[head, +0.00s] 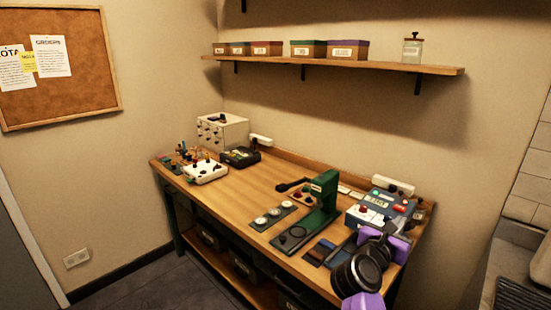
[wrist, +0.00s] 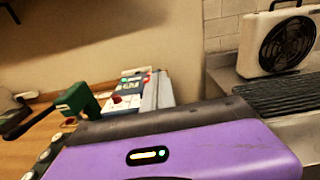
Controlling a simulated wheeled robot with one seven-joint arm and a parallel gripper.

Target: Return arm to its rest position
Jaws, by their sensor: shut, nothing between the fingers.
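My arm (head: 362,272), with black and purple parts, is folded at the lower right of the head view, over the table's front right corner. My gripper (wrist: 160,122) shows in the wrist view as a purple housing with a small lit display and a dark front edge. It is shut and holds nothing. Its fingertips are not clearly visible. In the wrist view a green press and the blue-grey device lie beyond it, apart from it.
The wooden table (head: 236,196) bears a green press (head: 322,195), a blue-grey device (head: 380,208), a tray of round discs (head: 273,215) and a white control box (head: 205,171). A shelf (head: 400,67) hangs above. In the wrist view a fan (wrist: 285,45) stands by the sink at right.

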